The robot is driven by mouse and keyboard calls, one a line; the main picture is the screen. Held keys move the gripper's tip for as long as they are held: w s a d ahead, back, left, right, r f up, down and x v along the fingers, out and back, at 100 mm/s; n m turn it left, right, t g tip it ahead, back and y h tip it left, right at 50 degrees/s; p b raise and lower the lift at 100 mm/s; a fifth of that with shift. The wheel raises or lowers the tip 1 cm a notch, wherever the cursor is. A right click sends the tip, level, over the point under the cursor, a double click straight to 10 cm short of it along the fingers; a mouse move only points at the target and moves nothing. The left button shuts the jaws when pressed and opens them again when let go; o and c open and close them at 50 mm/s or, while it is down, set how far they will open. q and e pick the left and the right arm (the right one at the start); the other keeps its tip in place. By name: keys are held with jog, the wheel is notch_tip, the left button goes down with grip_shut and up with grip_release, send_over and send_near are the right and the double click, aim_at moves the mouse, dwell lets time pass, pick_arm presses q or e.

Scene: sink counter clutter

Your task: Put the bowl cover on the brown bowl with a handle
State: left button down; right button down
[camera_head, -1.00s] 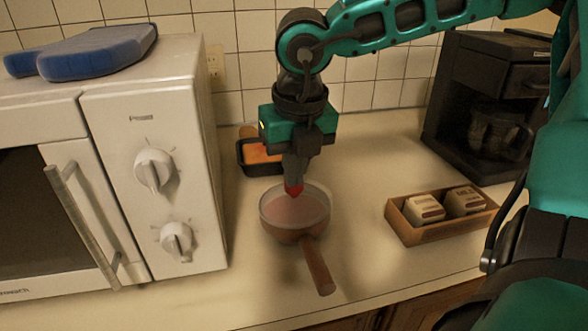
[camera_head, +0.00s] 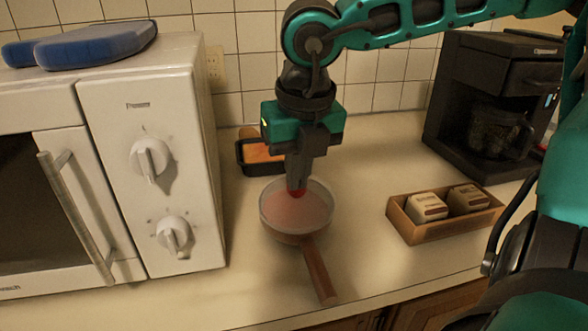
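The brown bowl (camera_head: 290,240) with a handle (camera_head: 319,272) stands on the counter right of the microwave, its handle toward the front edge. The round, see-through bowl cover (camera_head: 318,212) lies over the bowl's top and looks about level; I cannot tell whether it is fully seated. A red knob (camera_head: 297,192) shows at the cover's middle. My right gripper (camera_head: 297,188) points straight down at the knob. Its fingertips are close together at the knob, and I cannot tell whether they grip it. My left gripper is not in view.
A white microwave (camera_head: 150,110) with blue folded items (camera_head: 95,45) on top is at the left. A black tray (camera_head: 262,157) with orange contents sits behind the bowl. A wooden box (camera_head: 430,235) and a black coffee maker (camera_head: 490,105) are at the right. Counter between bowl and box is clear.

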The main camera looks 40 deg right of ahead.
jog(key=shift+s+f, duration=0.3)
jog(key=shift+f, duration=0.15)
jog(key=shift+w+d+r, duration=0.15)
jog(key=shift+r, duration=0.55)
